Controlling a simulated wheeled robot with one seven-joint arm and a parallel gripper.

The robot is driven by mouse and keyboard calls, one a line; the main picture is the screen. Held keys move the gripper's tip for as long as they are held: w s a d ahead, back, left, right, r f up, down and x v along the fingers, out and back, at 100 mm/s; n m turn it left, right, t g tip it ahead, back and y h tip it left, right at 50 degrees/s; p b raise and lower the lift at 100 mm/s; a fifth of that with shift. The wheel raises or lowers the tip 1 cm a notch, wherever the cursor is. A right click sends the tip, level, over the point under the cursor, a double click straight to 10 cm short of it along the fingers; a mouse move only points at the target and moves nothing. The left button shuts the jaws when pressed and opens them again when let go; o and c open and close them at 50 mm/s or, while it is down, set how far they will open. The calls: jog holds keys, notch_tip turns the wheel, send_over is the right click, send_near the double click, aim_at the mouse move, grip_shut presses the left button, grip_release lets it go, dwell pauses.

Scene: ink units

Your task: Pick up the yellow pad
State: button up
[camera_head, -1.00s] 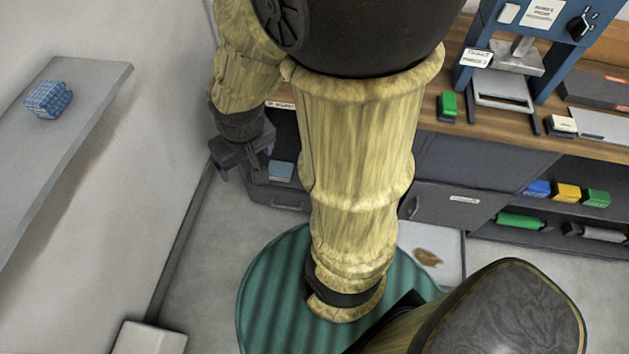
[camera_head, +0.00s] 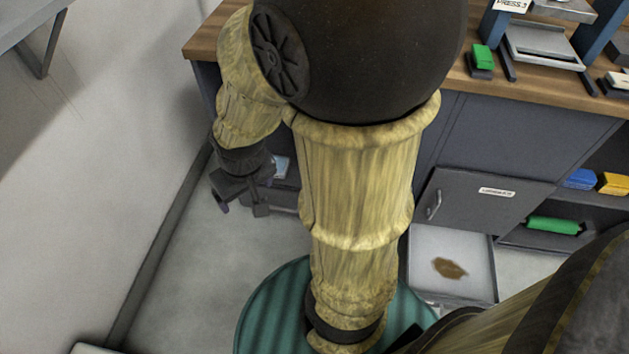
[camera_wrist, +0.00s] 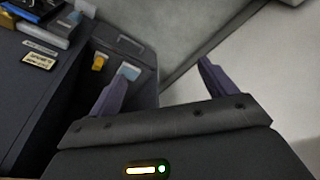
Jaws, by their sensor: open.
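A yellow block (camera_head: 613,184), possibly the pad, sits on the cabinet's open shelf at the right edge of the head view, right of a blue block (camera_head: 580,179). In the wrist view a small orange-yellow item (camera_wrist: 98,62) lies in a dark open bin or drawer, left of a light blue item (camera_wrist: 129,71). I cannot tell which yellow item is the pad. My gripper (camera_head: 241,206) hangs at the left of the cabinet, apart from both. In the wrist view its fingers (camera_wrist: 164,76) are spread, with nothing between them; the left finger overlaps the bin's view.
A wooden-topped bench (camera_head: 540,92) carries a blue press and a green stamp (camera_head: 482,59). A green roll (camera_head: 553,225) lies on the lower shelf. Clear floor lies left, beside the wall.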

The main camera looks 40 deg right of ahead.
jog(key=s+b+x, duration=0.1)
jog(key=b+x, duration=0.4)
jog(key=x, duration=0.1)
jog(key=w+d+f+n+t+h, duration=0.1)
jog(key=w+d+f+n+t, duration=0.15)
jog(key=w+d, duration=0.55)
jog(key=w+d+f+n+t+h, duration=0.15)
jog(key=w+d+n, duration=0.25)
jog(key=w+d, duration=0.45)
jog(key=w+d+f+n+t, duration=0.1)
jog(key=w+d+f+n, duration=0.1)
jog(key=w+d+n, duration=0.4)
jog(key=w+d+f+n+g+y, duration=0.2)
jog(key=w+d+f+n, duration=0.2)
jog(key=d+f+n, duration=0.25)
jog(key=s+d+f+n+g, duration=0.4)
jog(key=s+n+g, duration=0.1)
jog(key=s+n, duration=0.1)
jog(key=shift+s+d+f+n+g+p, duration=0.2)
jog(key=shift+d+n+g+p, duration=0.2)
jog(key=shift+n, duration=0.2)
jog(key=shift+a+y, duration=0.1)
jog(key=shift+y, duration=0.15)
notch_tip(320, 180, down, 12)
jog(key=b, duration=0.5)
jog(key=shift+f+b, duration=0.1)
jog(key=shift+b, duration=0.25)
